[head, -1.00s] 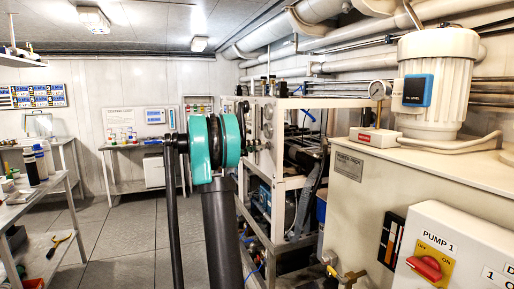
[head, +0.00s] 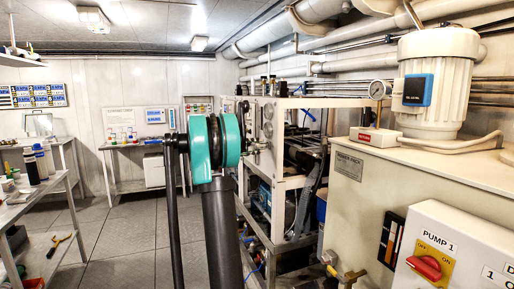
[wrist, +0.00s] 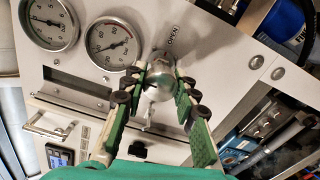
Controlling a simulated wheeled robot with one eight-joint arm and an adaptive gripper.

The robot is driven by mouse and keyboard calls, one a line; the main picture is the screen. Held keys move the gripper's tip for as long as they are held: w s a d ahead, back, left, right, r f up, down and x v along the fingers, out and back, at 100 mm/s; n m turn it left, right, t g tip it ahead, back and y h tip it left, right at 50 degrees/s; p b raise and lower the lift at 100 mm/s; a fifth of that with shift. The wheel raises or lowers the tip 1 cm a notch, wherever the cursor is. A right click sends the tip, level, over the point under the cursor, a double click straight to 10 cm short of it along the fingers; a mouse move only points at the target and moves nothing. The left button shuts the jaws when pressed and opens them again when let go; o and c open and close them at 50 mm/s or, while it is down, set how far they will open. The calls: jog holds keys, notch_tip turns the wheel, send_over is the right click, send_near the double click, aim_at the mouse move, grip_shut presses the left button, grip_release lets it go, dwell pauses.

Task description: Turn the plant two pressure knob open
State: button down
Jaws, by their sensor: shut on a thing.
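The pressure knob (wrist: 160,72) is a round metal knob on a pale panel in the wrist view, with the word OPEN printed beside it. I cannot read which plant it belongs to. My gripper (wrist: 161,84) has its green fingers with dark pads on both sides of the knob, shut on it. In the head view my arm's teal joint hides part of the panel (head: 266,122), and the gripper can hardly be made out there.
Two round gauges (wrist: 111,43) sit left of the knob. Below them are a dark slot and a metal handle (wrist: 48,124). In the head view, a cream cabinet with a PUMP 1 switch box (head: 450,255) stands at right.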

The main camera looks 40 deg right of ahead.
jog(key=n, duration=0.7)
jog(key=shift+f, duration=0.1)
jog(key=n, duration=0.6)
jog(key=shift+s+n, duration=0.1)
jog(key=shift+n, duration=0.3)
jog(key=n, duration=0.7)
jog(key=shift+s, duration=0.1)
jog(key=n, duration=0.6)
jog(key=c, duration=1.2)
grip_release()
jog(key=shift+n, duration=0.3)
jog(key=shift+o, duration=0.2)
jog(key=shift+a, duration=0.1)
jog(key=v, duration=1.2)
